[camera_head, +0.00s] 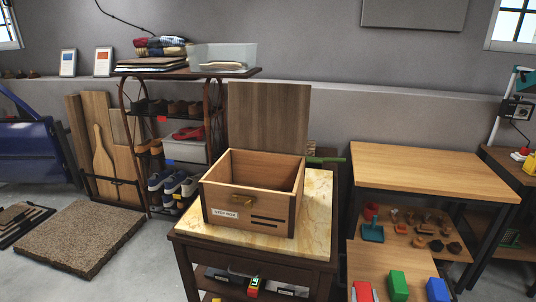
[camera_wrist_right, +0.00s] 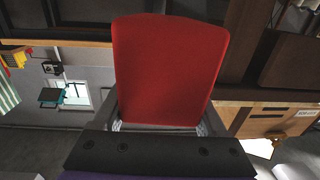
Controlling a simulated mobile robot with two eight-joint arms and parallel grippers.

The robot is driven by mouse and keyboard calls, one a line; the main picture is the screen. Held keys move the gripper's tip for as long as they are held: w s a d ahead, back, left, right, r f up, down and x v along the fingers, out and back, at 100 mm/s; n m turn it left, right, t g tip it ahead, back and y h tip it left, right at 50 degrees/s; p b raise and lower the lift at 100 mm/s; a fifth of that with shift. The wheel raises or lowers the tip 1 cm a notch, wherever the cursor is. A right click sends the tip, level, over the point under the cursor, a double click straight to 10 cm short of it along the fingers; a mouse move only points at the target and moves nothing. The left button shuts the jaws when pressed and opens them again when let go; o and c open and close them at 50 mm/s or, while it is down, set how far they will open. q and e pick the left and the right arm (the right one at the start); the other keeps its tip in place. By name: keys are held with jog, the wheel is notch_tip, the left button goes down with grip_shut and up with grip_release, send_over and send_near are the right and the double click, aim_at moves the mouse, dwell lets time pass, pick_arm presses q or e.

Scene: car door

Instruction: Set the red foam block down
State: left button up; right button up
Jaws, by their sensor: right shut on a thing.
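In the right wrist view, the red foam block (camera_wrist_right: 170,70) fills the middle, with a broad flat face towards the camera. My right gripper (camera_wrist_right: 165,125) is shut on it; grey fingers show beside its lower end. In the head view, a red block (camera_head: 362,291) shows at the bottom edge, beside a green block (camera_head: 398,284) and a blue block (camera_head: 438,290) over a light wooden surface (camera_head: 390,262). I cannot tell whether that red block is the held one. What lies directly under the held block is hidden. My left gripper is not in view.
An open wooden box (camera_head: 235,215) with its lid up stands on the stone-topped table (camera_head: 318,215). A wooden table (camera_head: 440,170) stands at the right, with a dustpan (camera_head: 372,230) and small wooden pieces below its top. A shoe rack (camera_head: 165,120) is at the left.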

jog(key=s+a+r+n+y, duration=0.2)
jog(key=s+a+r+y, duration=0.1)
jog(key=s+a+r, duration=1)
pick_arm(q)
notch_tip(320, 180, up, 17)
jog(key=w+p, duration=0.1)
jog(key=p, duration=1.4)
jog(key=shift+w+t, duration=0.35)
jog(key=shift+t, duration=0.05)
pick_arm(e)
jog(key=w+a+r, duration=0.1)
jog(key=w+r, duration=0.6)
jog(key=r, duration=0.4)
jog(key=w+r, duration=0.8)
jog(key=r, duration=0.3)
jog(key=shift+w+a+r, duration=0.3)
jog(key=shift+a, duration=0.1)
jog(key=shift+s, duration=0.1)
jog(key=shift+a, duration=0.1)
